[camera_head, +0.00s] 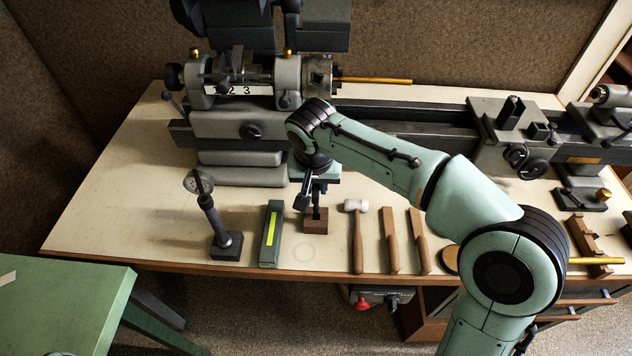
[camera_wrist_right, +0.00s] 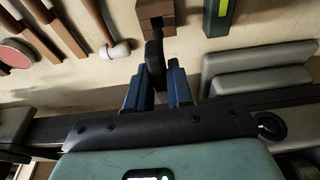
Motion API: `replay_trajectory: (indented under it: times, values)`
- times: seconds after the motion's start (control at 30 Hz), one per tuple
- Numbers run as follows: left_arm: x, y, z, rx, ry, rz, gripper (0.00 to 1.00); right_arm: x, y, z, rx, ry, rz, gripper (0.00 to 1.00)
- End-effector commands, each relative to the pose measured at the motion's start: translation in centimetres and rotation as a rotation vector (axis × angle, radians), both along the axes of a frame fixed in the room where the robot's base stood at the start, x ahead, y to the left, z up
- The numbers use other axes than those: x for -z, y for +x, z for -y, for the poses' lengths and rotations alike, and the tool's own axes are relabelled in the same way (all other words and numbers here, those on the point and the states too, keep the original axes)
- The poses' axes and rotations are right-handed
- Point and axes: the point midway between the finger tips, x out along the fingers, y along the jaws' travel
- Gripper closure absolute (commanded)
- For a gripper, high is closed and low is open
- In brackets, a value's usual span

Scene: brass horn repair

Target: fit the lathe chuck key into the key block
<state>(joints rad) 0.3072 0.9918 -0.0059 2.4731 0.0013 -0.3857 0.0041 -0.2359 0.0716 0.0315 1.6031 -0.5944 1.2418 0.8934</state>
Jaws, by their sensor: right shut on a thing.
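The key block (camera_head: 315,225) is a small brown wooden block near the front of the bench; it also shows at the top of the right wrist view (camera_wrist_right: 155,10). My right gripper (camera_head: 314,190) is just above and behind it. In the right wrist view the gripper (camera_wrist_right: 157,82) is shut on the dark chuck key (camera_wrist_right: 154,62), whose end points toward the block. The key's tip is close to the block's dark opening; I cannot tell whether it is inside. My left gripper is not in view.
A dial gauge on a stand (camera_head: 212,215) and a green box with a yellow stripe (camera_head: 271,233) stand left of the block. A mallet (camera_head: 357,235) and wooden-handled tools (camera_head: 390,240) lie to the right. The lathe (camera_head: 240,125) runs behind.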

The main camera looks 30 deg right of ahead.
Motion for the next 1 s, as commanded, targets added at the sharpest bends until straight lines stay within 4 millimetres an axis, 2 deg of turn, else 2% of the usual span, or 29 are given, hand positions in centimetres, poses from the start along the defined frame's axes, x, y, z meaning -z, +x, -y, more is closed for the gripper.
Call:
replay_trajectory:
  times: [0.27,1.0]
  values:
    - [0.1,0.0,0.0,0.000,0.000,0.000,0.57,0.1,0.0,0.0,0.000,0.000,0.000,1.00]
    - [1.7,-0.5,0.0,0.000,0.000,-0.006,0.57,2.3,0.0,0.0,0.000,0.000,0.000,1.00]
